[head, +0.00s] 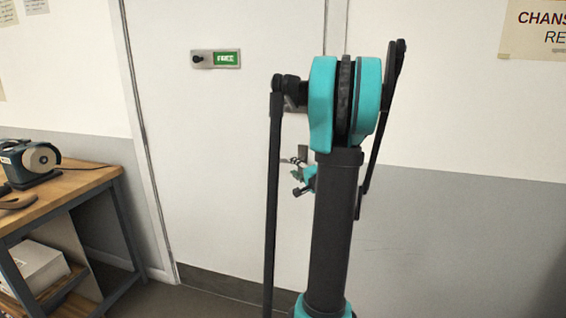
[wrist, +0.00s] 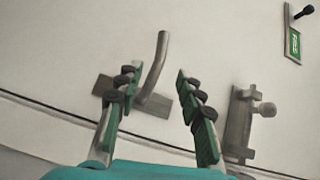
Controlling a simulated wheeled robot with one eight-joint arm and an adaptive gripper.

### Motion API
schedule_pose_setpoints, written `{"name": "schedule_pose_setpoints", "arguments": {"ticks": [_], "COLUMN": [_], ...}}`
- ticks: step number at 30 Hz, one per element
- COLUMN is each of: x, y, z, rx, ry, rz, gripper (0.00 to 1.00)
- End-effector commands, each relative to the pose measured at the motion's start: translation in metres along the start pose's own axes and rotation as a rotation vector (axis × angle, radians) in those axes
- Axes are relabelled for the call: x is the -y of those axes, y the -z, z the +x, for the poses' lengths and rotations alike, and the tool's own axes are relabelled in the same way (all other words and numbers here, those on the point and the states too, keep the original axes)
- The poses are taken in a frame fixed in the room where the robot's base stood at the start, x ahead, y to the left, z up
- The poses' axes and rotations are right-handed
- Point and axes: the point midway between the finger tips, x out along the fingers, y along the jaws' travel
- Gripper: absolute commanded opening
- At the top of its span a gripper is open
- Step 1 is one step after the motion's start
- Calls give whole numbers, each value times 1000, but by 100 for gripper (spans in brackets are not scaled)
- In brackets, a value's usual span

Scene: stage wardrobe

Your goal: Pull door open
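The white door (head: 240,140) is shut in its frame in the head view, and its face fills most of the wrist view (wrist: 220,50). A grey metal lever handle (wrist: 157,65) on a flat plate stands out from the door in the wrist view. My gripper (wrist: 155,76) is open, with the lever showing between its two green fingers. I see no clear contact, and cannot tell how far the lever is in depth. In the head view my arm hides most of the handle area, and only part of my gripper (head: 303,180) shows beside the arm.
A metal fitting with a knob (wrist: 242,120) is right of the fingers in the wrist view. A green "FREE" lock indicator (head: 215,58) is higher on the door. A wooden workbench (head: 75,180) with a grinder-like machine (head: 30,162) stands at left, near the door frame.

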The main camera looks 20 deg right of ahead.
Motion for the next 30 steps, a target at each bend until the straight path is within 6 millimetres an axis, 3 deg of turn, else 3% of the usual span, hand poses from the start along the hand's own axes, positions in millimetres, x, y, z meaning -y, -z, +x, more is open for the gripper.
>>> {"name": "schedule_pose_setpoints", "arguments": {"ticks": [6, 15, 28, 30], "x": [0, 0, 0, 0], "y": [-2, -1, -1, -1], "z": [45, 86, 94, 94], "rx": [4, 1, 1, 1], "ry": [0, -1, -1, -1], "rz": [-1, -1, -1, -1], "gripper": [38, 38, 38, 29]}}
